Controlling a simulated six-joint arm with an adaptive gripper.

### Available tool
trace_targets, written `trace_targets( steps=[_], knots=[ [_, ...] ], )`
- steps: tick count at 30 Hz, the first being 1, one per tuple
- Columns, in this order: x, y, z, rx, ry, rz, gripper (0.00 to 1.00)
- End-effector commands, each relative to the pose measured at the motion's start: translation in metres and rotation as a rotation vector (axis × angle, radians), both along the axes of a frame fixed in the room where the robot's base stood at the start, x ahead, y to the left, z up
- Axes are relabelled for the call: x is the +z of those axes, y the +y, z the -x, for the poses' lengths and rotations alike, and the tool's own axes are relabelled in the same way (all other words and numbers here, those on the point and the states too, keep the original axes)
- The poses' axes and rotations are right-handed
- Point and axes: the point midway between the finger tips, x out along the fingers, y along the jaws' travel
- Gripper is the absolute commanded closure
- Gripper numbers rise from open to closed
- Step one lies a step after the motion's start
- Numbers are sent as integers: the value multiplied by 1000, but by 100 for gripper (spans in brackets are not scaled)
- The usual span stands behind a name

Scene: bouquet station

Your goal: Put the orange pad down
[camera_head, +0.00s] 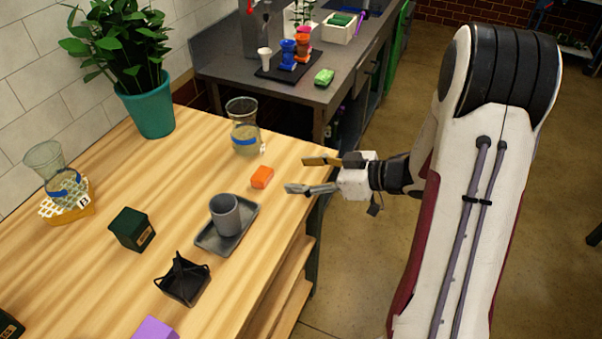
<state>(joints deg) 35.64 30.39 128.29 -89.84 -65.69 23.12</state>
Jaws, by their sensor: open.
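The orange pad (262,177) is a small block lying flat on the wooden table (175,200), near the table's right edge. It lies between the grey tray and the clear vase with a blue band. My gripper (291,174) reaches in from the right with its two fingers spread apart and nothing between them. The fingertips point left toward the pad, a short way to its right, and appear apart from it. The gripper's exact height above the table is hard to tell.
A grey cup (225,215) stands on a grey tray (246,221). A clear vase (243,128) stands behind the pad; another vase (47,165) stands far left on a yellow-white base. A dark green box (132,229), black holder (184,281), purple block (155,328) and potted plant (148,106) are also on the table.

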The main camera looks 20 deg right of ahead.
Motion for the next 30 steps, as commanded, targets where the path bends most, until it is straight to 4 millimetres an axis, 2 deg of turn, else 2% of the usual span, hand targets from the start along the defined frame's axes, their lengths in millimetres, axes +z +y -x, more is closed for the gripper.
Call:
trace_targets(
  steps=[14,20,26,30],
  knots=[
    [1,0,-1,-3,-1,4,42],
    [7,-5,-10,-43,-11,58,42],
    [26,-19,-28,-147,-31,181,42],
    [46,-32,-38,-247,-41,277,42]
  ],
)
